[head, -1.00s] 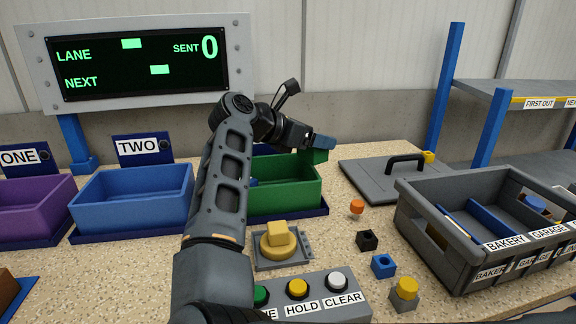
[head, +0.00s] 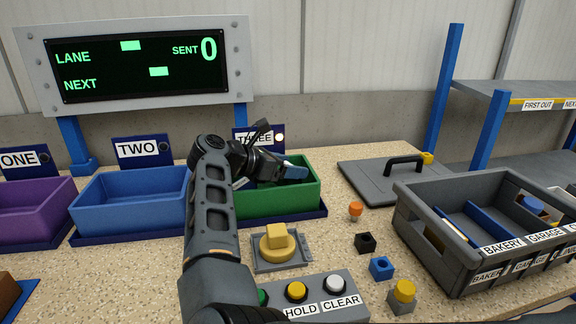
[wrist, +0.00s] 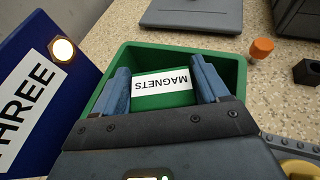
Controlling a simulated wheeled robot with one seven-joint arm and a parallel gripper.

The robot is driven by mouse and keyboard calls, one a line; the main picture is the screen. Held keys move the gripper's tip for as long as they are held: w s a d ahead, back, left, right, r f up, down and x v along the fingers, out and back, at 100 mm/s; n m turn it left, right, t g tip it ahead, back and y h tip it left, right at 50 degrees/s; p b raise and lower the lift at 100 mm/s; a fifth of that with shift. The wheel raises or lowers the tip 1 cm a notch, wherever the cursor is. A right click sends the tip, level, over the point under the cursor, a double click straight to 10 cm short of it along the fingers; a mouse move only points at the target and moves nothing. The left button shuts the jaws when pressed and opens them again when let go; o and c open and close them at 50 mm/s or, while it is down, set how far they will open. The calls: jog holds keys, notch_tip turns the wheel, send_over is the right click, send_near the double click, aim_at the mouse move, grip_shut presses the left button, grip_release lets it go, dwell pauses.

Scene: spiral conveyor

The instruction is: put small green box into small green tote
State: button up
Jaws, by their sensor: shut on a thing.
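The small green box (wrist: 160,100), with a white MAGNETS label, is between the blue fingers of my gripper (wrist: 163,82) in the wrist view. My gripper is shut on it. The small green tote (head: 318,198) stands under the THREE sign, and its rim (wrist: 238,75) surrounds the box in the wrist view. In the head view my gripper (head: 294,171) is low over the tote opening. The box is hard to make out against the green tote there, and I cannot tell whether it touches the floor.
The THREE sign (wrist: 27,95) with a lit lamp stands close beside my gripper. A blue tote (head: 130,205) is to the left. A grey lid (head: 378,185), an orange piece (head: 355,209) and a grey divided crate (head: 440,245) are to the right. A button panel (head: 335,312) is in front.

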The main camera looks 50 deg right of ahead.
jog(key=shift+f+b, duration=0.65)
jog(key=shift+b, duration=0.25)
jog(key=o, duration=1.1)
jog(key=shift+c, duration=0.2)
jog(key=shift+r, duration=0.15)
jog(key=shift+r+p, duration=0.55)
jog(key=shift+p, duration=0.3)
jog(key=shift+a+r+p, duration=0.15)
jog(key=shift+r+p, duration=0.1)
jog(key=shift+p, duration=0.05)
jog(key=b+v, duration=0.2)
jog(key=v, duration=0.9)
jog(key=shift+a, duration=0.3)
jog(key=shift+w+f, duration=0.1)
